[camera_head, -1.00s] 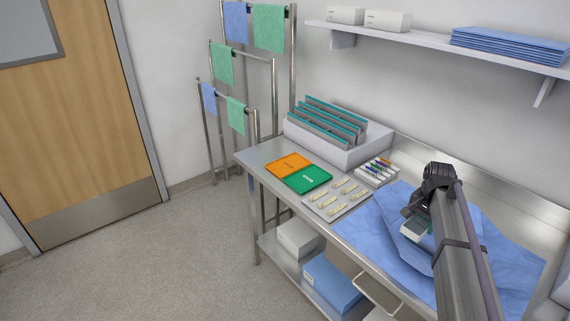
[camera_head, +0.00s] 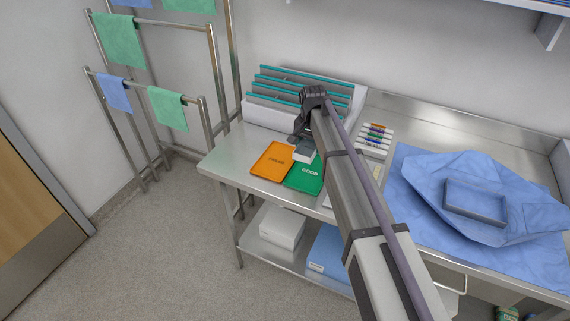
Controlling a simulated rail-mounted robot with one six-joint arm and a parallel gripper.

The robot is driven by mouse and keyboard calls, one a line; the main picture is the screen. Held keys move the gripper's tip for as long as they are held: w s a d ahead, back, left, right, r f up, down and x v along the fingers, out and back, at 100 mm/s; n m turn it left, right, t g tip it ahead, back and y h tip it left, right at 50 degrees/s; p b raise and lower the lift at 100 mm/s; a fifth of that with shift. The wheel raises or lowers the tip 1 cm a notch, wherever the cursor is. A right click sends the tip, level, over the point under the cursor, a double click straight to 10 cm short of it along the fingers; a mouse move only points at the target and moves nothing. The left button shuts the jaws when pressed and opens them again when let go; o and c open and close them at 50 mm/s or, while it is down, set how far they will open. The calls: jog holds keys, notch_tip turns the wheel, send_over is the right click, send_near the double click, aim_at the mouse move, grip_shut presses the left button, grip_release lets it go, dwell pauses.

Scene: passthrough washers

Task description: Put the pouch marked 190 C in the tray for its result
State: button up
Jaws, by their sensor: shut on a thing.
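My gripper (camera_head: 297,136) is shut on a small whitish pouch (camera_head: 304,152). Its marking cannot be read here. The pouch is over the back part of the green tray (camera_head: 309,185), close to the right side of the orange tray (camera_head: 262,166). I cannot tell how high it is above the trays. The green tray reads GOOD; the lettering on the orange tray is too small to read surely. Both lie side by side at the left end of the steel table (camera_head: 226,158). My arm hides the part of the table right of the green tray.
A rack with upright grey and teal dividers (camera_head: 270,107) stands behind the trays. A holder of coloured pens (camera_head: 374,140) is right of my arm. An open grey box (camera_head: 476,201) sits on blue wrap (camera_head: 415,210) at the right. Towel rails (camera_head: 217,85) stand left of the table.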

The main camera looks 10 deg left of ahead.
jog(key=shift+s+d+f+b, duration=0.1)
jog(key=shift+d+f+b, duration=0.1)
jog(key=shift+d+b, duration=0.1)
jog(key=b, duration=0.6)
send_over(310, 172)
notch_tip(310, 172, down, 6)
jog(key=shift+r, duration=0.1)
notch_tip(310, 172, down, 4)
jog(key=b, duration=0.4)
jog(key=shift+r+p, duration=0.2)
jog(key=shift+p, duration=0.1)
jog(key=shift+f, duration=0.25)
jog(key=o, duration=0.9)
jog(key=shift+r, duration=0.1)
